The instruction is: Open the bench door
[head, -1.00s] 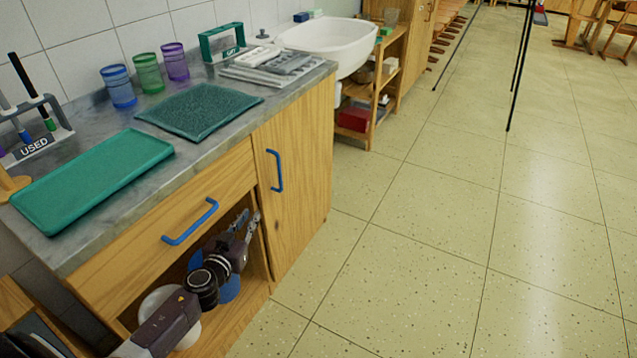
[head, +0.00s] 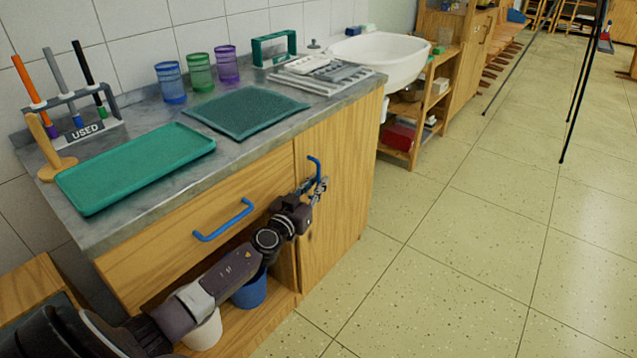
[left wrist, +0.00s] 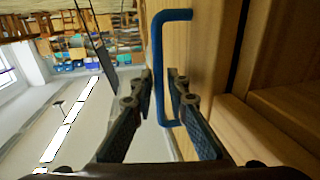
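The bench door (head: 342,190) is a wooden panel at the right of the bench front, and it looks closed. Its blue handle (head: 315,168) is a vertical bar near the door's left edge. My left gripper (head: 318,187) is at the handle's lower part in the head view. In the left wrist view my left gripper (left wrist: 160,85) is open, its two fingers spread apart. The blue handle (left wrist: 158,70) shows between the fingertips there, and I cannot tell whether a finger touches it. My right gripper is not in view.
A drawer with a blue handle (head: 224,220) is left of the door, above an open shelf holding a blue bucket (head: 250,292) and a white one (head: 203,330). The bench top holds trays and cups.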

